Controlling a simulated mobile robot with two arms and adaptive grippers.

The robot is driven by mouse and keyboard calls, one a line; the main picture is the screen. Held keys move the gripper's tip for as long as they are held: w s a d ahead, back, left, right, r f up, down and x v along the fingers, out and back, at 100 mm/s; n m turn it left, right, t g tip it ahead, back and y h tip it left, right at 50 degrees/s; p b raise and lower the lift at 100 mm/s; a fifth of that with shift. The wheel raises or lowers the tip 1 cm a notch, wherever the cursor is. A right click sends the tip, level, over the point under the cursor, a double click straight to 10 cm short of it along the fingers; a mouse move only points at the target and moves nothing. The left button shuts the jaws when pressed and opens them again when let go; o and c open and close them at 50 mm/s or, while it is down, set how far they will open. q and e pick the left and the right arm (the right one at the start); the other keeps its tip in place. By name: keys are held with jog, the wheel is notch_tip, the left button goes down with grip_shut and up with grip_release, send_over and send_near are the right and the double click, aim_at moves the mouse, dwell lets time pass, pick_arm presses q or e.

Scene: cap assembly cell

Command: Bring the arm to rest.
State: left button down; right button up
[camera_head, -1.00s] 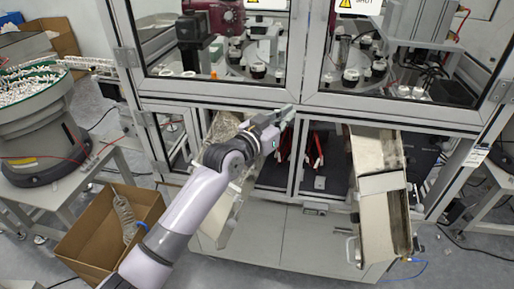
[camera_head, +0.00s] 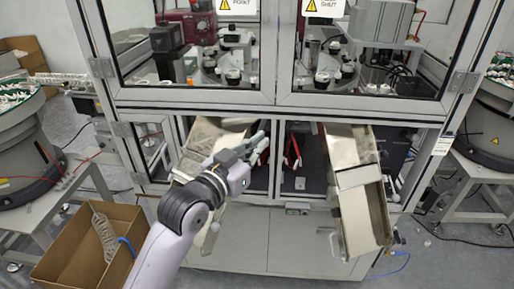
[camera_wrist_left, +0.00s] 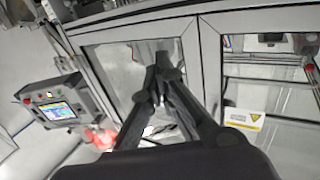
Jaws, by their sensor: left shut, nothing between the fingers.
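My left arm comes in from the bottom of the head view. Its gripper (camera_head: 257,146) is in front of the machine's lower section, between the two metal chutes. The gripper also shows in the left wrist view (camera_wrist_left: 158,75), where its dark fingers meet at the tips with nothing between them. It is shut and empty. The left chute (camera_head: 213,133) is partly hidden behind my arm. My right gripper is not in view.
The right chute (camera_head: 352,185) juts out from the cabinet. A cardboard box (camera_head: 70,235) with a coiled hose stands on the floor at lower left. Bowl feeders stand at the left (camera_head: 25,150) and right (camera_head: 490,135). A control panel (camera_wrist_left: 58,108) shows in the wrist view.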

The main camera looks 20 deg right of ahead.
pick_arm(q)
jog(key=s+a+f+n+g+y, duration=0.1)
jog(key=s+a+f+n+y, duration=0.25)
jog(key=a+f, duration=0.6)
jog(key=s+a+f+n+y, duration=0.2)
jog(key=s+a+f+y, duration=0.2)
jog(key=a+f, duration=0.6)
jog(key=s+a+f+n+g+y, duration=0.25)
jog(key=s+a+f, duration=0.35)
jog(key=s+a, duration=0.4)
jog(key=s+a+f+n+g+y, duration=0.1)
jog(key=s+a+f+g+y, duration=0.3)
jog(key=s+a+f, duration=0.45)
jog(key=s+f, duration=0.3)
jog(key=f, duration=2)
jog(key=s+a+f+g, duration=0.1)
jog(key=s+f, duration=0.7)
jog(key=s+a+f+g, duration=0.1)
jog(key=s+a+f, duration=0.1)
jog(key=s+f, duration=0.6)
jog(key=shift+s+a+f+m+y, duration=0.25)
jog(key=shift+s+f+m+y, duration=0.1)
jog(key=shift+s, duration=0.3)
